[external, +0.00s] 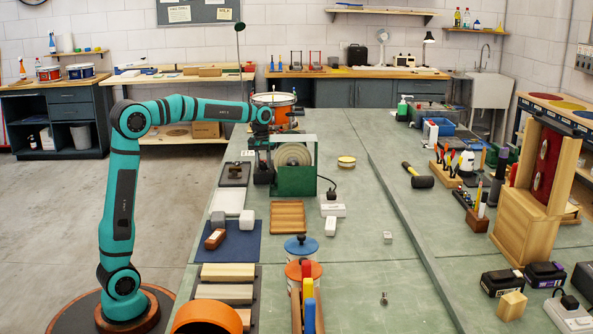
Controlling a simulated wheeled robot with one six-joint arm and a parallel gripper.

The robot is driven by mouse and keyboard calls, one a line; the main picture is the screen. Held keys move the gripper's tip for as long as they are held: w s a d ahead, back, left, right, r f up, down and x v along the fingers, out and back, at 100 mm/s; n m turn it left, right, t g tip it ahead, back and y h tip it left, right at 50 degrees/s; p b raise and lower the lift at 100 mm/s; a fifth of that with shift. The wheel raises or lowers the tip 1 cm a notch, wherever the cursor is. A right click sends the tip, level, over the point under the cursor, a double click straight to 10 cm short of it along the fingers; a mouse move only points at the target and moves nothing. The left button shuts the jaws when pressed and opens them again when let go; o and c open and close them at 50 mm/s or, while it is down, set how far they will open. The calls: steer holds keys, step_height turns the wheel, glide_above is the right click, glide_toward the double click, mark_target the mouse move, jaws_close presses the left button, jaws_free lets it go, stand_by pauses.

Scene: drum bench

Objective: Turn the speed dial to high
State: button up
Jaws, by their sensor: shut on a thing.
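The green machine (294,183) stands on the bench with a pale round wheel (294,155) behind a clear guard. My gripper (263,173) points down at the left side of this machine, close against it. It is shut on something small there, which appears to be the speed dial. The dial itself is hidden by the gripper, so its setting and marks cannot be read.
A drum with an orange shell (286,117) stands behind my wrist. A dark tray (234,173), a ribbed wooden block (287,217) and a white power strip (332,207) lie around the machine. A mallet (419,177) lies to the right.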

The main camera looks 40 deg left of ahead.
steer(key=o, duration=1)
steer(key=shift+c, duration=0.2)
steer(key=shift+r, duration=0.1)
step_height(320, 180, up, 17)
steer(key=shift+s+a, duration=0.2)
steer(key=shift+a, duration=0.15)
steer(key=shift+r, duration=0.1)
